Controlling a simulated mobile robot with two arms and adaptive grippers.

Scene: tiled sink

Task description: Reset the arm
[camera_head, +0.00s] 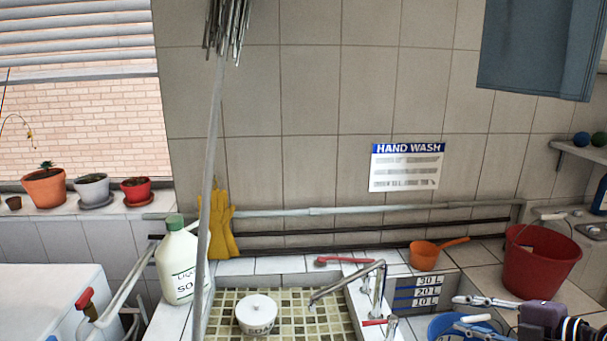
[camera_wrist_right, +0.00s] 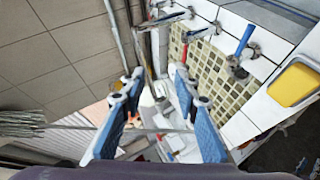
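My right gripper (camera_head: 461,312) is at the lower right of the head view, pointing left, with its two fingers apart. Nothing shows held between them. It appears above or in front of a blue basin (camera_head: 437,328), partly hidden at the bottom edge. In the right wrist view the gripper (camera_wrist_right: 157,82) has its two blue-padded fingers spread wide, and the sink area shows beyond and between them. My left gripper is in neither view.
A red bucket (camera_head: 541,262) and an orange dipper (camera_head: 424,256) stand near the right gripper. A mop pole (camera_head: 209,170) stands in front of the wall.

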